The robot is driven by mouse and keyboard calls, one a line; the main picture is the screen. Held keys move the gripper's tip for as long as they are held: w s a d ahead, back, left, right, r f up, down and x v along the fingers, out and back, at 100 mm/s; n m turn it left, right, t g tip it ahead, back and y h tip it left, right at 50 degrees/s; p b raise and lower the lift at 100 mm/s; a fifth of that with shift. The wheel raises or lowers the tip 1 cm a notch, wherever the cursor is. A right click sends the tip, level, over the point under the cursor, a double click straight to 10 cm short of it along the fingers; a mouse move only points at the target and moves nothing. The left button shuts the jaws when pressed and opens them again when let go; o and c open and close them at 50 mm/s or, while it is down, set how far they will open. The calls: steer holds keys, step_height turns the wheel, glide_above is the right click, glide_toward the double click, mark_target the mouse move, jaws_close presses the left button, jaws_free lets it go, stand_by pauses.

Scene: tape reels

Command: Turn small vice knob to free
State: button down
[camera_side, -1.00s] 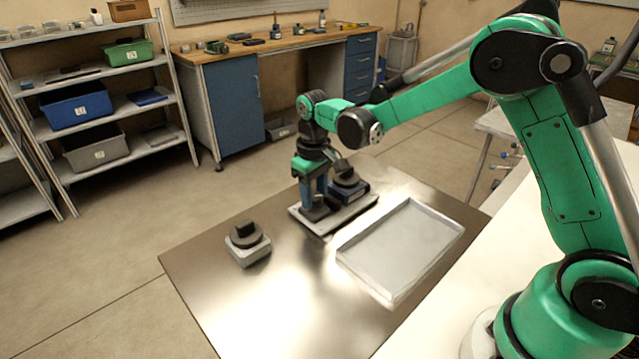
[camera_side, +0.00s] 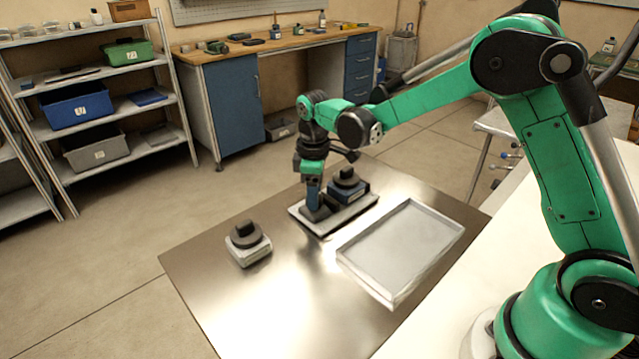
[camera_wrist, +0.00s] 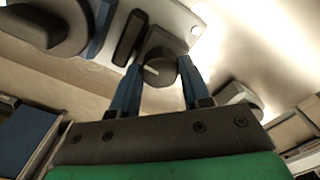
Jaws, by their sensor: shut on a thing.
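The small vice knob (camera_wrist: 160,72) is dark and round with a white pointer line. It sits between the two blue fingers of my gripper (camera_wrist: 161,66) in the wrist view, with a finger on each side. In the side view my gripper (camera_side: 313,205) points straight down at the pale base plate (camera_side: 338,221), and its fingers line up one behind the other. My gripper is shut on the small knob, which the fingers largely hide in the side view. A dark bar (camera_wrist: 130,38) stands beside the knob in the wrist view.
A blue block with a larger dark knob (camera_side: 347,178) stands on the same plate, close to my gripper. A pale block with a black knob (camera_side: 247,240) sits apart at left. An empty shallow tray (camera_side: 405,250) lies at right. The front of the metal table is clear.

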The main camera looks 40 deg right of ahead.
stand_by(0.3)
steer(key=shift+c, duration=2.1)
jaws_free()
steer(key=shift+r, duration=0.1)
steer(key=shift+r, duration=2.7)
steer(key=shift+r, duration=0.1)
steer(key=s+a+r+m+t, duration=0.1)
steer(key=s+r+m+t, duration=0.3)
steer(key=s, duration=0.9)
steer(key=m+t, duration=0.3)
steer(key=m, duration=0.1)
steer(key=shift+s+r, duration=0.15)
steer(key=shift+s, duration=0.15)
